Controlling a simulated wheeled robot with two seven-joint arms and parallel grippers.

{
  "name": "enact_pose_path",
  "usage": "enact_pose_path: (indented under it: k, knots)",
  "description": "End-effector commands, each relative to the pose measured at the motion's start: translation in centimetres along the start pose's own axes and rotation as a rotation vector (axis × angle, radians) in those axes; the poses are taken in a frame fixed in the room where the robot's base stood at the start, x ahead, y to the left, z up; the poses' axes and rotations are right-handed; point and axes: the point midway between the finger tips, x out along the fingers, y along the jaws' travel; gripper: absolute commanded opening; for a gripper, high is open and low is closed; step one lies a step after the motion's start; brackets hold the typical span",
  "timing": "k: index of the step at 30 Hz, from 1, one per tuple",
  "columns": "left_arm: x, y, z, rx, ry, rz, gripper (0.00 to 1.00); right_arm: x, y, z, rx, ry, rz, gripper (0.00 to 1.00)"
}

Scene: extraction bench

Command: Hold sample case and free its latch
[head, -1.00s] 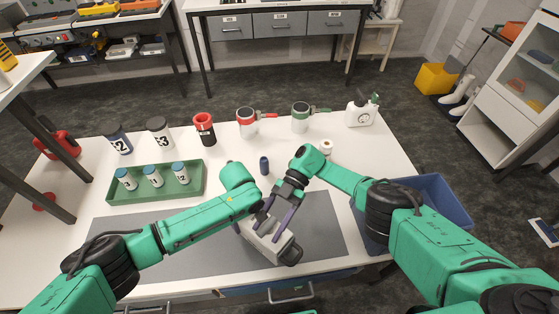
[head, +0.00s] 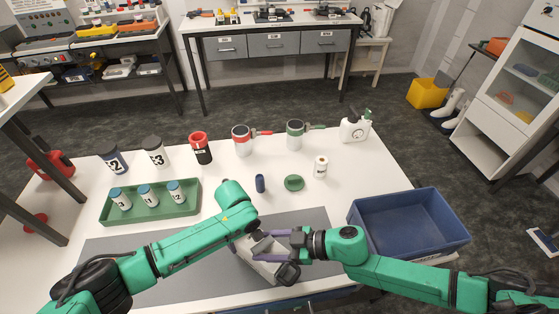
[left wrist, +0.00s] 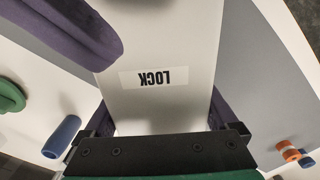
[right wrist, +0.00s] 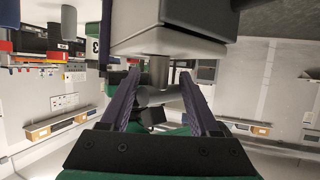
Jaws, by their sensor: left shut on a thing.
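The sample case (head: 262,268) is a pale box over the grey mat, and its dark end (head: 288,272) faces front right. In the left wrist view the case (left wrist: 160,45) carries a LOCK label, upside down in that picture. My left gripper (head: 246,238) is shut on the case, one purple finger on each side. My right gripper (head: 262,247) is open beside the case. In the right wrist view the case (right wrist: 165,25) is above, and a grey stem with a crosspiece, apparently the latch (right wrist: 158,75), shows between the open fingers. I cannot tell whether they touch it.
A green tray (head: 150,216) with several small jars is at left. Jars and mugs line the back. A blue cylinder (head: 260,184), a green disc (head: 293,183) and a white bottle (head: 320,167) stand behind the case. A blue bin (head: 410,222) is at right.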

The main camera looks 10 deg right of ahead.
Motion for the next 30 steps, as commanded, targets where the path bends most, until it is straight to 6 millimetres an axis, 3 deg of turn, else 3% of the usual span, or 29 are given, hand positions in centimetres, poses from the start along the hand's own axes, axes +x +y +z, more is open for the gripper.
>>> enact_pose_path:
  k: [8, 18, 30]
  knots:
    - [0.0, 0.0, 0.1, 0.001, -0.002, 0.0, 0.09, 0.1, -0.2, -0.3, 0.124, 0.008, 0.28, 0.61]
    - [0.0, 0.0, 0.1, 0.001, -0.001, -0.001, 0.09, -6.7, -2.1, -0.2, 0.124, 0.0, 0.293, 0.61]
    - [0.0, 0.0, 0.1, 0.001, -0.001, 0.0, 0.09, -11.1, -3.3, -0.3, 0.123, 0.001, 0.293, 0.61]
